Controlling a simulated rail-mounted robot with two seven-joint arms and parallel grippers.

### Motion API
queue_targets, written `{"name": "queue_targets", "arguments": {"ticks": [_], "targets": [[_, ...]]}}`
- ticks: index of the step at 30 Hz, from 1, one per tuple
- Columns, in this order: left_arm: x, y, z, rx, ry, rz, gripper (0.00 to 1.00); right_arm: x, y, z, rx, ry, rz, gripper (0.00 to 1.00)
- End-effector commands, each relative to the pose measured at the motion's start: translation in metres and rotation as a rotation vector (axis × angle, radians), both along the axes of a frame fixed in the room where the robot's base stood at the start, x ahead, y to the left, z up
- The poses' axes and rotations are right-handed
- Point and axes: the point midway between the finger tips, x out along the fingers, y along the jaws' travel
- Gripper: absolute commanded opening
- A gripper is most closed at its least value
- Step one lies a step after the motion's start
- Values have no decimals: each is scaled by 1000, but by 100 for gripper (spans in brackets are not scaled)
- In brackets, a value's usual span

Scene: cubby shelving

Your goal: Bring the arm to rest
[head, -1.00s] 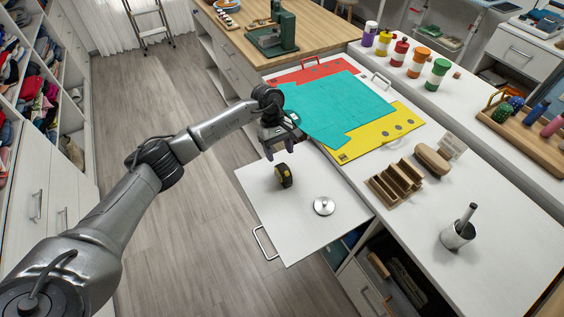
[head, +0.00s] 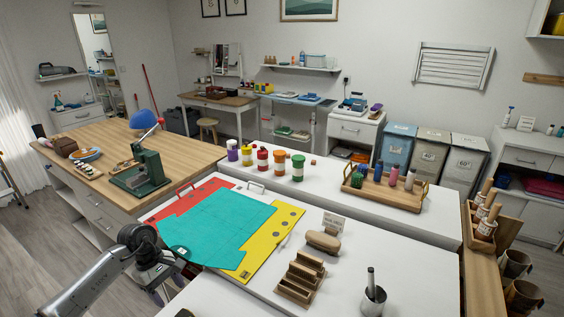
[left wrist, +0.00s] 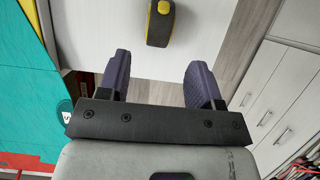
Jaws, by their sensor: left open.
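My left gripper (head: 167,291) is at the lower left of the head view, beside the near edge of the white worktop. In the left wrist view its two dark fingers (left wrist: 160,82) stand wide apart with nothing between them. A black and yellow tape measure (left wrist: 160,22) lies on a white surface beyond the fingertips, apart from them. In the head view only a sliver of the tape measure shows at the bottom edge. My right gripper is not in view.
A teal sheet (head: 215,232) lies over red and yellow boards (head: 262,245) on the worktop. A green press (head: 146,172) stands on the wooden bench (head: 95,137).

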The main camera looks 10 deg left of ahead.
Motion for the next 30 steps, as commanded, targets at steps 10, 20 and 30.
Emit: {"name": "queue_targets", "arguments": {"ticks": [10,20,30], "targets": [[56,-18,11,-147,-148,500,59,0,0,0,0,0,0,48],[134,-64,117,-875,-314,1074,59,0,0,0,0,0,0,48],[132,-63,283,-1897,-74,1421,59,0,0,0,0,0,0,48]]}}
